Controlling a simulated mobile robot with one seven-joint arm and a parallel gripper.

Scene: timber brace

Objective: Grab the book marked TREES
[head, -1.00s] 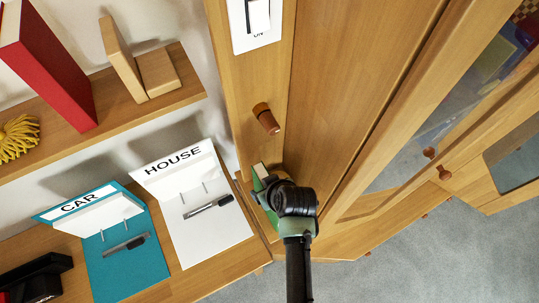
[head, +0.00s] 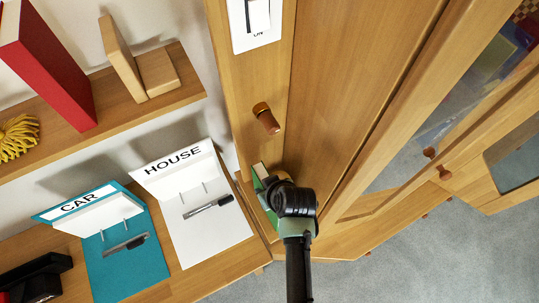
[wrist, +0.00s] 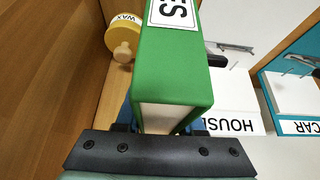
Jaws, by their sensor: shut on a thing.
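The green book (wrist: 175,62) fills the middle of the wrist view. Its white label shows only the letters "ES"; the rest is cut off by the frame edge. In the head view a narrow green part of the book (head: 259,172) shows beside the tall wooden cabinet, with my arm over most of it. My gripper (wrist: 162,122) is shut on the book at its near end, where pale page edges show. The fingertips are mostly hidden. In the head view my gripper (head: 268,190) is largely behind my own dark wrist.
A yellow WAX container (wrist: 122,36) stands close beside the book. White HOUSE (head: 205,222) and teal CAR (head: 125,265) boards lie to the left. The wooden cabinet (head: 335,75) with a knob (head: 266,118) rises close to my arm. Grey floor is open at lower right.

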